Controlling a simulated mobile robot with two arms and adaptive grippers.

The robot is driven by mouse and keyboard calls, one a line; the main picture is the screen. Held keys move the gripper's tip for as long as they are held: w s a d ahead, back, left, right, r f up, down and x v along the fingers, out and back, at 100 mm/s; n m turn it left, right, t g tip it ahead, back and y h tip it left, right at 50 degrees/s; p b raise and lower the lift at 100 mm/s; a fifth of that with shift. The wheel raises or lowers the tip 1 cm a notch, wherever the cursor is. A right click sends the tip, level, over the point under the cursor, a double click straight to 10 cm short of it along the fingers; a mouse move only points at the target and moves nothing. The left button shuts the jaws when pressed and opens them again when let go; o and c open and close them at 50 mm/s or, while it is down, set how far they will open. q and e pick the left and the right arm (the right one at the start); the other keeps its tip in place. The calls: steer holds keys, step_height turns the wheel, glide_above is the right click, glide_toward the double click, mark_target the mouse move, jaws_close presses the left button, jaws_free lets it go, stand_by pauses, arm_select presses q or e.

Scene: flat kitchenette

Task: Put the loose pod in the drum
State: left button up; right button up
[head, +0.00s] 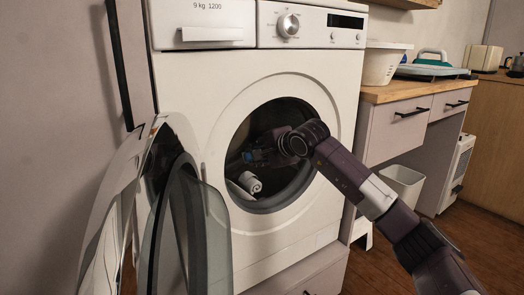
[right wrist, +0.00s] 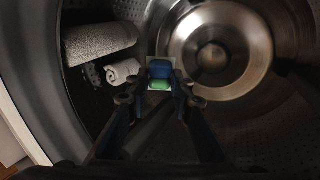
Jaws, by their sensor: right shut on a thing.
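The loose pod, blue and green with a pale edge, is between the fingertips of my right gripper (right wrist: 160,88) in the right wrist view (right wrist: 160,72). My right gripper (head: 252,156) is shut on it and reaches through the round opening into the washing machine's drum (right wrist: 262,125). The pod is held inside the drum, apart from the shiny back hub. In the head view the pod is too small to make out clearly. The drum's dark interior shows around my right arm. My left gripper is not in view.
Rolled grey-white towels (right wrist: 98,43) lie in the drum at the left in the right wrist view; one towel (head: 250,182) shows near the opening's lower edge. The washer door (head: 205,240) stands open to the left. A wooden counter (head: 400,92) and a white bin (head: 402,182) are at the right.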

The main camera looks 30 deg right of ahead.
steer(key=w+f+p, duration=0.1)
steer(key=w+p, duration=0.2)
steer(key=w, duration=0.4)
steer(key=shift+a+f, duration=0.25)
steer(key=shift+a, duration=0.05)
steer(key=o, duration=0.8)
steer(key=shift+o, duration=0.2)
